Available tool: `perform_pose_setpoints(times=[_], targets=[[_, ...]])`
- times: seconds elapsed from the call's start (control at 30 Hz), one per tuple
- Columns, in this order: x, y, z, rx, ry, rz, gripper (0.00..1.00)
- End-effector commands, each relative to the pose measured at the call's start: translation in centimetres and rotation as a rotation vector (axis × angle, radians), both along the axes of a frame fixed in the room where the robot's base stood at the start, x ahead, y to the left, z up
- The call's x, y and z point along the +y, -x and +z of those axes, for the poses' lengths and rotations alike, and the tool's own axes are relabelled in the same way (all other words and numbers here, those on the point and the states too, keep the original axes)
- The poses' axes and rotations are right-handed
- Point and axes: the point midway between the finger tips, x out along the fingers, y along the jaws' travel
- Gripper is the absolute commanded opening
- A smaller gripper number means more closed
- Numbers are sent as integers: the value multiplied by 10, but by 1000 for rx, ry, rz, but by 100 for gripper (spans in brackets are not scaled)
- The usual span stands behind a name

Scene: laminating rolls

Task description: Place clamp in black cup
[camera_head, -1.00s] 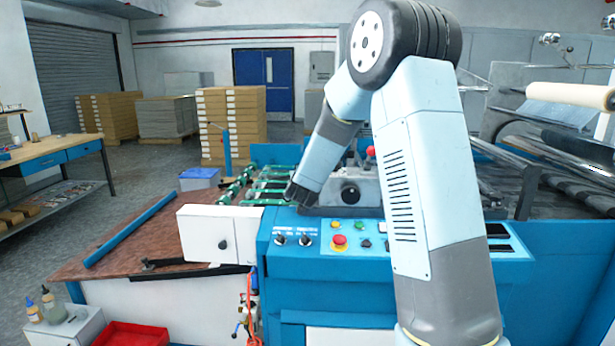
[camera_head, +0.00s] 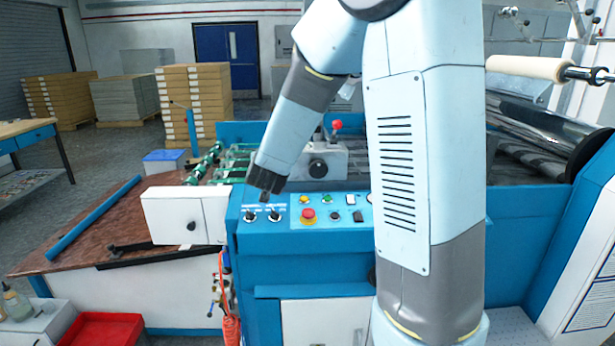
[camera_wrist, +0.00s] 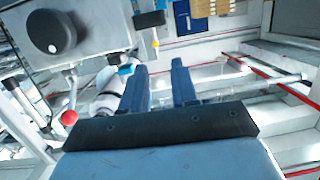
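My gripper (camera_head: 265,197) hangs over the front control panel of the blue machine, just above its black knobs. In the wrist view its two blue fingers (camera_wrist: 158,70) stand apart with a gap between them. Nothing shows between them, so it is open and empty. I cannot make out a clamp or a black cup in either view.
The blue machine's control panel (camera_head: 330,210) has a red button (camera_head: 308,215). A red-knobbed lever (camera_head: 337,125) stands behind it. A white box (camera_head: 186,216) and a brown tabletop (camera_head: 110,225) are at left. A red tray (camera_head: 103,330) is low at left.

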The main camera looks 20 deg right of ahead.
Motion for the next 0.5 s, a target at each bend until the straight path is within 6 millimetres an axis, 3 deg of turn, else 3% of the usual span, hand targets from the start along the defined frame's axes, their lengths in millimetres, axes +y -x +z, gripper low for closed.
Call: perform_pose_setpoints(times=[0.27, 0.5], targets=[[15, 50, 39, 140, -88, 189, 29], [18, 119, 56, 315, -120, 309, 29]])
